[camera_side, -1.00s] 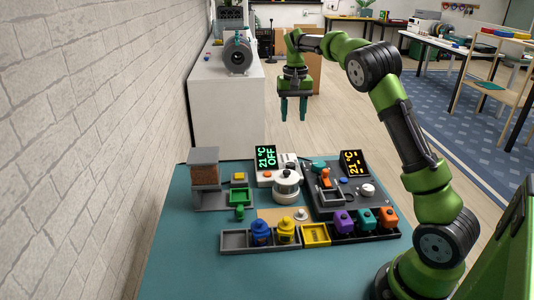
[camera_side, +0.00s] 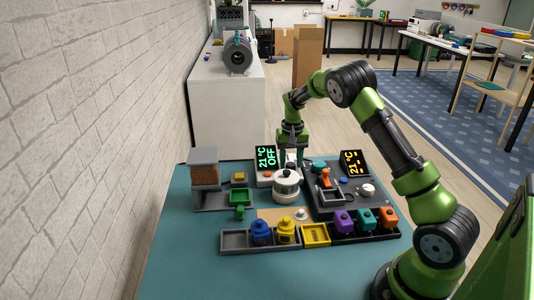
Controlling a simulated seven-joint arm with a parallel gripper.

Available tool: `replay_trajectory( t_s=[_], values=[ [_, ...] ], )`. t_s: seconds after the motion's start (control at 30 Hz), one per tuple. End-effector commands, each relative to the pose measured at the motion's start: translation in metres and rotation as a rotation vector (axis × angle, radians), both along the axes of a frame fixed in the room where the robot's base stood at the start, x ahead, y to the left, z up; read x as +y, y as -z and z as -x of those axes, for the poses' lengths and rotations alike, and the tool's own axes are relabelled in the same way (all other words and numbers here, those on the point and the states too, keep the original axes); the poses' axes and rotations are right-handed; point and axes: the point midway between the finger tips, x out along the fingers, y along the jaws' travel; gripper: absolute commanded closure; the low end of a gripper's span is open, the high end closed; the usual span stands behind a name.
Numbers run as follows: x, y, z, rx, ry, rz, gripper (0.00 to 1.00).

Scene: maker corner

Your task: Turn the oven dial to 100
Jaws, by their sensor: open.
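A dark grey unit (camera_side: 340,210) sits on the right of the teal table; I take it to be the oven. Its display (camera_side: 354,163) reads 21 °C with dashes in yellow. A round white dial (camera_side: 367,190) is on its top at the right; its setting is too small to read. My gripper (camera_side: 291,163) is open and empty, pointing down just behind a white pot, left of the oven and apart from the dial. Its fingertips are partly hidden by the pot.
The white pot (camera_side: 286,188) stands by a second display (camera_side: 266,157) reading 21 °C OFF in green. An orange-handled part (camera_side: 324,174) rises on the oven's left. A bin row (camera_side: 234,240) with coloured jars lies in front. A grey-brown tower (camera_side: 204,168) stands left.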

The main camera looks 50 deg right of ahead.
Motion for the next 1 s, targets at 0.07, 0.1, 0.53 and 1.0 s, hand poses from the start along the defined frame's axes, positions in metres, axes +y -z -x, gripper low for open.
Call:
replay_trajectory(
  t_s=[0.07,0.1,0.53,1.0],
  values=[
    [0.0,0.0035,0.0,-0.001,0.0,-0.001,0.54],
    [-0.0001,0.0042,-0.0001,-0.001,0.0,0.0,0.54],
    [-0.0001,0.0042,-0.0002,-0.001,0.0,0.0,0.83],
    [-0.0001,0.0036,-0.0003,-0.001,0.08,0.0,0.95]
  ],
)
